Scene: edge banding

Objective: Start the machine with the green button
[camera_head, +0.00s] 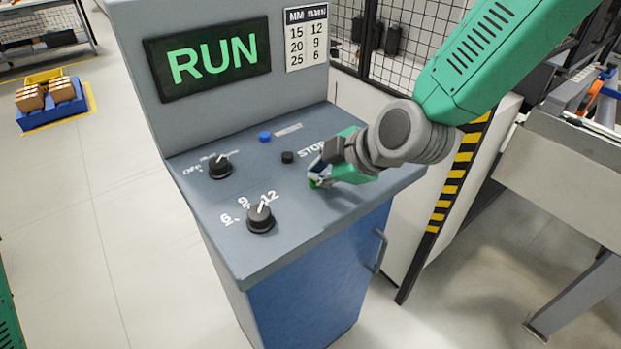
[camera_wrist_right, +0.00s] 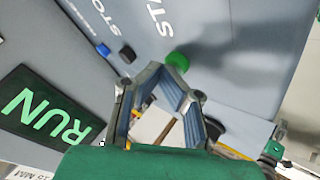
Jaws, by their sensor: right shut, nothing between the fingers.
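The machine's grey control panel (camera_head: 300,222) carries the green button (camera_head: 313,184), which is mostly hidden by my right gripper (camera_head: 318,173) in the head view. In the right wrist view the green button (camera_wrist_right: 177,61) shows just beyond the tips of my right gripper (camera_wrist_right: 170,72). The right gripper is shut and empty, its tips at the button; I cannot tell whether they touch it. The screen (camera_head: 208,60) reads RUN in green letters. My left gripper is not in view.
A black button (camera_head: 288,157) beside the STOP label, a blue button (camera_head: 265,137) and two black knobs (camera_head: 220,168) (camera_head: 261,218) sit on the panel near the gripper. A black-and-yellow striped post (camera_head: 452,180) stands to the right. A blue pallet with boxes (camera_head: 50,103) lies far left.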

